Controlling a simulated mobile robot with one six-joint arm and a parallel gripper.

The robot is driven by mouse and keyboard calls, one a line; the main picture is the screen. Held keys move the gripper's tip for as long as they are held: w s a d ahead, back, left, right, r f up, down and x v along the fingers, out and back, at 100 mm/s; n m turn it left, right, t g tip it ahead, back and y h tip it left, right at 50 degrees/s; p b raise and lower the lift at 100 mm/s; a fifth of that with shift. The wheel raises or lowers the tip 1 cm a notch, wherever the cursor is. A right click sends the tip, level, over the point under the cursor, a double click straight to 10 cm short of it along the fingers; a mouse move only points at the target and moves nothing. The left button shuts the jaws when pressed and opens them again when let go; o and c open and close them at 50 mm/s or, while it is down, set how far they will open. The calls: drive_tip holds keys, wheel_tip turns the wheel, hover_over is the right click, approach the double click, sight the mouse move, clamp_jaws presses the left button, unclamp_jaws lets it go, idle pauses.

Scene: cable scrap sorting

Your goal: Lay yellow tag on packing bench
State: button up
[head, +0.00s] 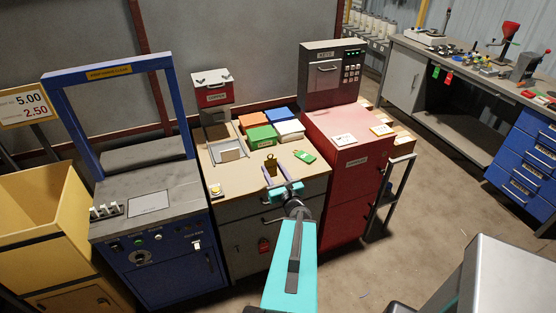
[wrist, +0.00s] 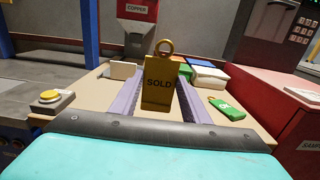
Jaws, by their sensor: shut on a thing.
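My gripper (head: 270,174) is shut on a yellow tag (wrist: 158,88) marked SOLD, with a ring at its top. In the wrist view the tag stands upright between the two purple fingers (wrist: 160,110). In the head view the tag (head: 271,162) shows above the tan-topped bench (head: 235,183), which lies below and around my gripper. I cannot tell whether the tag touches the bench top. No sign in view names the packing bench.
A green tag (head: 305,157) lies on the tan top, right of my gripper. Coloured boxes (head: 262,136) stand behind, with a COPPER unit (head: 212,90) at the back left. A yellow button (head: 215,190) sits at the left front. A red cabinet (head: 345,170) adjoins on the right.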

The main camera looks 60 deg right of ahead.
sight(275, 166)
drive_tip(key=shift+w+d+f+b, duration=0.1)
drive_tip(key=shift+w+d+b, duration=0.25)
drive_tip(key=shift+d+b, duration=0.7)
drive_tip(key=shift+w+d+f+b, duration=0.1)
drive_tip(key=shift+w+d+b, duration=0.4)
drive_tip(key=shift+b, duration=0.85)
drive_tip(key=shift+d+b, duration=0.15)
drive_tip(key=shift+b, duration=0.55)
drive_tip(key=b, duration=0.4)
drive_tip(key=shift+w+d+f, duration=0.15)
drive_tip(key=shift+w+d, duration=0.05)
drive_tip(key=shift+d, duration=0.2)
drive_tip(key=b, duration=0.3)
drive_tip(key=d+b, duration=0.1)
drive_tip(key=b, duration=0.3)
drive_tip(key=shift+w+d, duration=0.2)
drive_tip(key=shift+d, duration=0.05)
drive_tip(key=w+d+p, duration=0.1)
drive_tip(key=w+d, duration=0.1)
drive_tip(key=d, duration=0.4)
drive_tip(key=shift+w+d+f+p, duration=0.15)
drive_tip(key=shift+w+d+p, duration=0.05)
drive_tip(key=shift+w+p, duration=0.2)
drive_tip(key=shift+w+d+f+p, duration=0.1)
drive_tip(key=shift+d+f+p, duration=0.1)
drive_tip(key=shift+f, duration=0.7)
drive_tip(key=shift+w+d+f+p, duration=0.1)
drive_tip(key=shift+d+f+p, duration=0.05)
drive_tip(key=shift+f, duration=0.75)
